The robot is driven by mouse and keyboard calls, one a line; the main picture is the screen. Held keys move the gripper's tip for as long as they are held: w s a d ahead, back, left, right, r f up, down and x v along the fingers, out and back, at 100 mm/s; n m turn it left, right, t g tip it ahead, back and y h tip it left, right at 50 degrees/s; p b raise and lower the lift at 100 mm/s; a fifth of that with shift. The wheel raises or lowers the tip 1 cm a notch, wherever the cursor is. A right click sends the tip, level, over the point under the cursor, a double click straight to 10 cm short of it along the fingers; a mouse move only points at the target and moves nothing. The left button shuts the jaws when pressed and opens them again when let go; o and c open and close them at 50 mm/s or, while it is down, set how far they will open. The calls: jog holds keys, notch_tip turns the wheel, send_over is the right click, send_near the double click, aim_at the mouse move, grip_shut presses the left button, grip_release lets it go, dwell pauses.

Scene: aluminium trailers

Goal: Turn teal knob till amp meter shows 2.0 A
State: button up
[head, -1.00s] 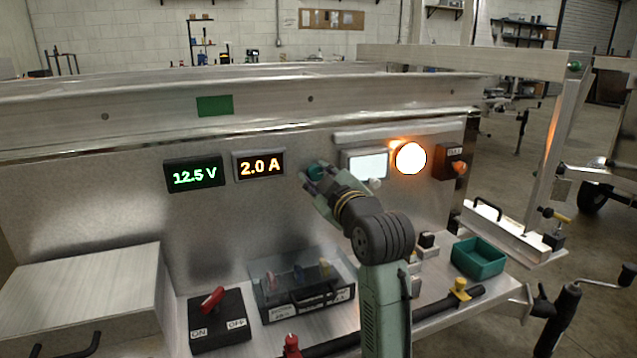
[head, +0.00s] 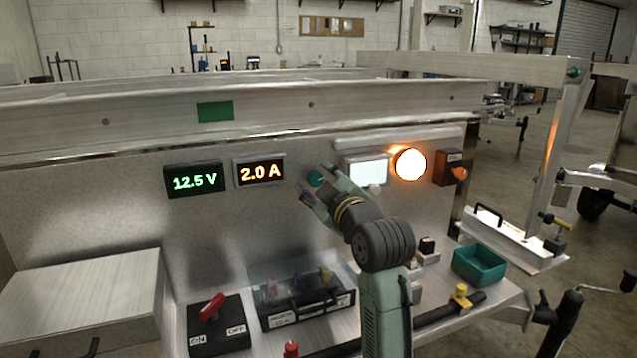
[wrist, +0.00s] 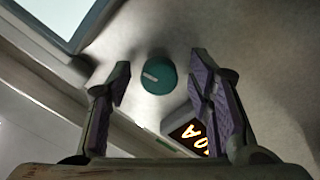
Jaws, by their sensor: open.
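The teal knob (head: 315,178) is on the metal panel, just right of the amp meter (head: 260,171), which reads 2.0 A in orange. In the wrist view the knob (wrist: 158,75) shows whole, with a pale pointer mark on its face. My gripper (head: 318,178) is open in front of the panel. In the wrist view its two fingers (wrist: 160,85) stand apart on either side of the knob, with a gap on each side and nothing held. Part of the amp meter's display (wrist: 192,133) shows by the right finger.
A voltmeter (head: 194,179) reads 12.5 V. A pale screen (head: 365,169) and a lit orange lamp (head: 410,163) are right of the knob. Below are a red-handled ON/OFF switch (head: 211,308), a black case (head: 305,295) and a teal bin (head: 480,264).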

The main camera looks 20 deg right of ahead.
jog(key=shift+s, duration=0.1)
jog(key=s, duration=1.2)
jog(key=shift+d, duration=0.2)
jog(key=shift+w, duration=0.1)
